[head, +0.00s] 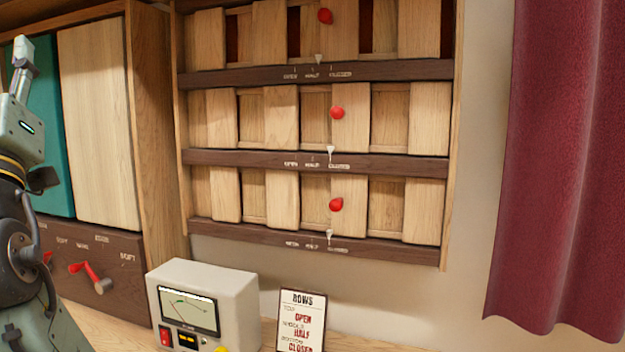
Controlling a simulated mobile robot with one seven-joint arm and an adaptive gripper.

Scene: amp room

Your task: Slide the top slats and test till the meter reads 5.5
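The wall unit has three rows of wooden slats, each with a red knob and a white pointer. The top slats' knob (325,16) is furthest left; their pointer (319,59) stands near HALF, slightly right of it, and dark red gaps show. The middle knob (337,112) and bottom knob (336,204) have pointers near CLOSED. The meter (189,309) stands below, its needle left of centre and its numbers unreadable; a red switch (165,336) and a yellow button (221,349) are on its front. My gripper (22,62) seems to be at far left, away from the slats; its finger state is unclear.
A panel with red-handled levers (92,275) is under the teal and pale panels at left. A maroon curtain (565,160) hangs at right. Space before the slats is clear.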

